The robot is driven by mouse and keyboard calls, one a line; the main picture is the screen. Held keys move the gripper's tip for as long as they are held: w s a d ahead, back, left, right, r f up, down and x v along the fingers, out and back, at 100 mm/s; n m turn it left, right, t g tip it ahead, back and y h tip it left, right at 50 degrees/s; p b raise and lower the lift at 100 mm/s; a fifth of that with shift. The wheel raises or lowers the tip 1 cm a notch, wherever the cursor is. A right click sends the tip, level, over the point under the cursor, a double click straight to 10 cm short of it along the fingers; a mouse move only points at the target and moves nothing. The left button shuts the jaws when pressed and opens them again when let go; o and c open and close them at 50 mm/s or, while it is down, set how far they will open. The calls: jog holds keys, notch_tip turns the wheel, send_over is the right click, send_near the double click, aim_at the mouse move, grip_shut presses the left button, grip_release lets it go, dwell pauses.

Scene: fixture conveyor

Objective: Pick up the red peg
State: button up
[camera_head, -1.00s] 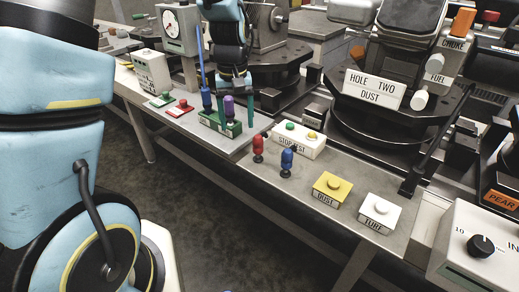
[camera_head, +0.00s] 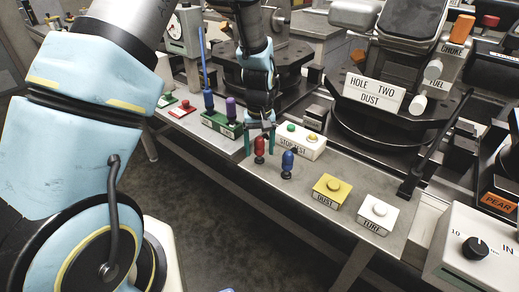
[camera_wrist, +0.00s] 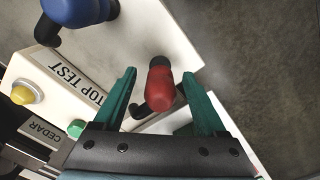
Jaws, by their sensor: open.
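The red peg (camera_head: 259,149) stands upright on the grey table, near its front edge. In the wrist view its red handle (camera_wrist: 161,84) shows from above, with a dark hooked part beside it. My gripper (camera_head: 260,144) is open above and around the red peg, with green fingers on either side of it in the head view.
A blue peg (camera_head: 288,164) stands just right of the red one. The STOP TEST box (camera_head: 300,144) sits right behind. A yellow button box (camera_head: 328,192) and a white one (camera_head: 378,214) are further right. A green holder (camera_head: 220,126) with blue and purple pegs stands left.

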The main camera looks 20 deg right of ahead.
jog(key=shift+f, duration=0.9)
grip_shut()
dwell(0.8)
